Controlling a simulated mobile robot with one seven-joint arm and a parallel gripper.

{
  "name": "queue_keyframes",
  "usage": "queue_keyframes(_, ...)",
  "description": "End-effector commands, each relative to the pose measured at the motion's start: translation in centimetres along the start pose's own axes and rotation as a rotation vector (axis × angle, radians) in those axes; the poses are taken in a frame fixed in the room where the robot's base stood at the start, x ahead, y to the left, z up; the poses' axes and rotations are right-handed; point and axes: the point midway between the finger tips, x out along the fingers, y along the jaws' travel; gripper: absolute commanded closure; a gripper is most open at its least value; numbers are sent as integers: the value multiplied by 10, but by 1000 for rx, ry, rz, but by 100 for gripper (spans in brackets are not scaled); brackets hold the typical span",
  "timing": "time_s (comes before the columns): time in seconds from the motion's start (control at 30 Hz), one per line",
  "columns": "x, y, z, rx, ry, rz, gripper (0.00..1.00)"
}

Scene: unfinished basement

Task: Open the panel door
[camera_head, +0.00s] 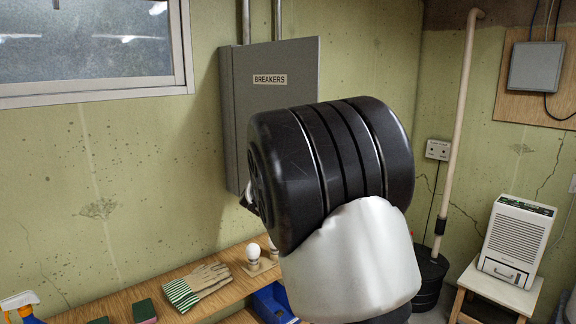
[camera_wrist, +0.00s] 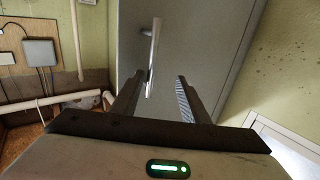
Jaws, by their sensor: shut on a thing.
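The grey breaker panel, labelled BREAKERS, is on the wall in the head view; its door (camera_head: 270,110) faces the room. I cannot tell whether the door stands ajar. In the wrist view the door (camera_wrist: 205,40) fills the upper middle, with a slim metal bar handle (camera_wrist: 153,55) on it. My gripper (camera_wrist: 160,80) is at the handle, one finger on each side, shut on it. In the head view my dark and white arm covers the panel's lower right and the handle; only a bit of the gripper (camera_head: 248,200) shows by the door's lower edge.
A window (camera_head: 90,50) is at left. A pipe (camera_head: 457,120), a grey wall box (camera_head: 536,66) and a white dehumidifier (camera_head: 517,240) are at right.

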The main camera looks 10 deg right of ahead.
Motion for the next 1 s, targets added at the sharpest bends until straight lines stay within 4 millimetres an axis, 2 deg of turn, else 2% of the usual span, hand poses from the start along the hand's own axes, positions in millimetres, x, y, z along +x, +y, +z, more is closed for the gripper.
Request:
queue_keyframes(0.03, -6, -13, -6, -1, 10, -25, 72)
queue_keyframes(0.13, -18, -13, -7, 0, 10, -26, 72)
queue_keyframes(0.7, -146, 1, -3, 6, 3, -7, 72)
queue_keyframes(0.83, -164, 2, -2, 6, 2, -3, 72)
queue_keyframes(1.0, -174, 3, -2, 5, 2, -1, 72)
